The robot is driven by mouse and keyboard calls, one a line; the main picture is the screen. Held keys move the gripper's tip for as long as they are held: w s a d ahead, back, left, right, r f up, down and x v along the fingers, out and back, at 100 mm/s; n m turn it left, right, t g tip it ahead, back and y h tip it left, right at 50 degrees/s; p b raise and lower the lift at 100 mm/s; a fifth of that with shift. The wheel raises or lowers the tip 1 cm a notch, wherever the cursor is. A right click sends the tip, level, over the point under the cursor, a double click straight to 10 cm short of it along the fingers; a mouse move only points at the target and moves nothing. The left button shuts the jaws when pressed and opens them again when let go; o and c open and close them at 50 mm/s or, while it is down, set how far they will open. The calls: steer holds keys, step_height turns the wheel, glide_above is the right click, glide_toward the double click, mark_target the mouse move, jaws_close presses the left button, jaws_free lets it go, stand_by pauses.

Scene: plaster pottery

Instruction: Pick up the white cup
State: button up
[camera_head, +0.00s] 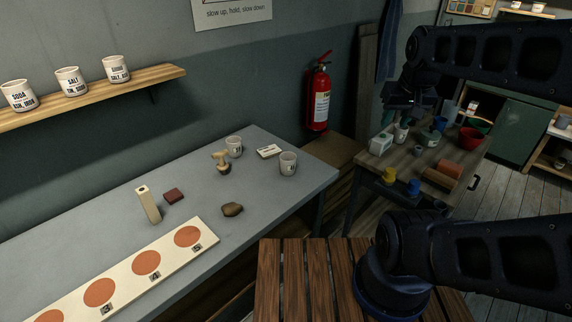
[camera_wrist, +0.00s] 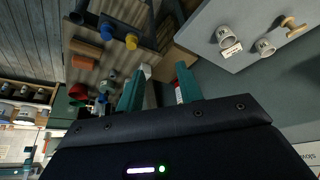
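I cannot tell which cup is meant.
A white card (camera_head: 268,151), a wooden stamp-like piece (camera_head: 222,164), a brown stone (camera_head: 232,210) and a reddish block (camera_head: 173,195) lie near the cups. A fire extinguisher (camera_head: 319,95) hangs behind. A cluttered workbench (camera_head: 405,160) stands at right. Labelled pots line the wall shelf (camera_head: 150,79).

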stand_by(0.3)
steer(key=o, duration=1.1)
steer(key=w+a+f+t+y, duration=0.2)
steer(key=w+a+f, duration=0.4)
steer(key=w+a, duration=0.4)
steer(key=w+a+f+t+y, duration=0.1)
steer(key=w+a+f+t, duration=0.1)
steer(key=w+a+f, duration=0.65)
steer(key=w+a+f+m+t+h, duration=0.2)
steer(key=w+a+f, duration=0.3)
steer(key=a+f, duration=0.25)
steer(key=t+h, duration=0.3)
glide_toward(289, 156)
steer(key=x, duration=0.3)
steer(key=shift+w+d+r, duration=0.1)
steer(key=shift+w+r, duration=0.1)
steer(key=shift+w, duration=0.2)
steer(key=shift+f+x, duration=0.2)
steer(key=shift+x, duration=1.1)
steer(key=shift+f+x, duration=0.2)
steer(key=shift+x, duration=1.15)
